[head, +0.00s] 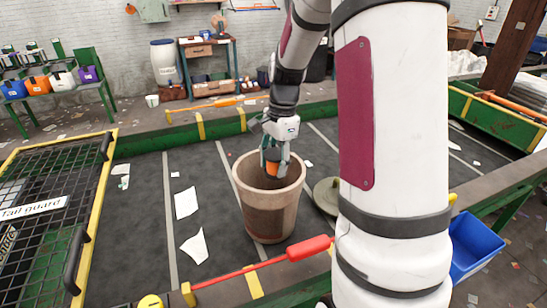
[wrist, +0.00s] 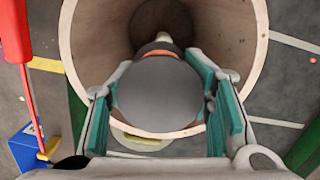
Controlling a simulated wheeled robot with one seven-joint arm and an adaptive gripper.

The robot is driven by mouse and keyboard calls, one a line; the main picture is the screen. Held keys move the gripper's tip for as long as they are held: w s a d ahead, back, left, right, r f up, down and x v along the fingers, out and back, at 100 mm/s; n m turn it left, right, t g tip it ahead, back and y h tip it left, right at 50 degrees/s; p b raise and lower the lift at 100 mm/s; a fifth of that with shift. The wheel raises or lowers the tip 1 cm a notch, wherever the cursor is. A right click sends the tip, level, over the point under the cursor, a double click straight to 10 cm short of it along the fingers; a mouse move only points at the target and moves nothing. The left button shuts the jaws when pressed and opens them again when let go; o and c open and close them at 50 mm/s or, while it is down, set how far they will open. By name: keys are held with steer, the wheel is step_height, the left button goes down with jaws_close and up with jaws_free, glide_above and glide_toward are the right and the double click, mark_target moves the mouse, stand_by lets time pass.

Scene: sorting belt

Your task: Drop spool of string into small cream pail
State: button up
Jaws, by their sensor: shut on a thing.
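A cream-tan pail (head: 268,215) stands upright on the dark belt, its mouth facing up. Its round wall also surrounds much of the wrist view (wrist: 255,45). My gripper (head: 274,157) points down at the mouth of the pail, and its teal pads show on both sides in the wrist view (wrist: 160,90). It is shut on the spool of string (wrist: 158,92), which shows a grey round end with an orange band beyond it. In the head view the orange of the spool (head: 272,168) shows within the pail's opening.
A red-handled tool (head: 290,254) lies at the belt's near edge, close to the pail. A round grey-green lid (head: 326,193) lies to the pail's right, partly behind my arm. Paper scraps (head: 186,203) lie on the belt. A blue bin (head: 472,245) stands at the right.

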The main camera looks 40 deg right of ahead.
steer(key=o, duration=1.3)
steer(key=shift+c, duration=0.2)
steer(key=r, duration=0.4)
steer(key=d+r, duration=0.1)
steer(key=r, duration=0.7)
steer(key=shift+s+d, duration=0.1)
steer(key=shift+d, duration=0.15)
steer(key=shift+f, duration=0.1)
